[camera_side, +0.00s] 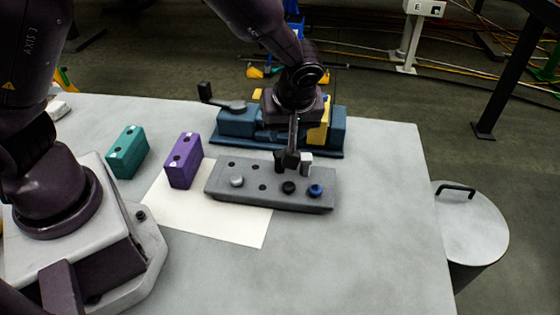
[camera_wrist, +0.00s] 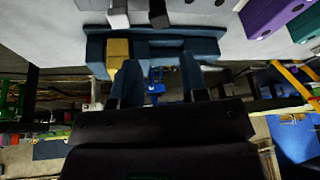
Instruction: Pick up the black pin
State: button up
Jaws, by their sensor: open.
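A grey block (camera_side: 222,188) with two rows of holes lies on the table in the side view. A black upright pin (camera_side: 280,157) stands at its back row beside a white one (camera_side: 306,159); both show at the top edge of the wrist view, black (camera_wrist: 158,13) and white (camera_wrist: 118,14). A round black head (camera_side: 288,187) also sits in the front row, between a silver head (camera_side: 237,181) and a blue one (camera_side: 315,190). My gripper (camera_side: 292,150) points down over the back row. Its fingers (camera_wrist: 158,72) are apart and empty. Whether a finger touches the upright black pin is unclear.
A dark blue jig (camera_side: 236,124) with a yellow block (camera_side: 319,134) stands right behind the grey block. Purple (camera_side: 183,162) and teal (camera_side: 127,152) blocks stand to the left. A white sheet (camera_side: 225,222) lies partly under the grey block. The table's right side is clear.

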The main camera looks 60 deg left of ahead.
aim_at(280, 154)
jog(key=shift+n, duration=0.6)
jog(key=x, duration=1.3)
jog(key=shift+d, duration=0.2)
jog(key=c, duration=0.7)
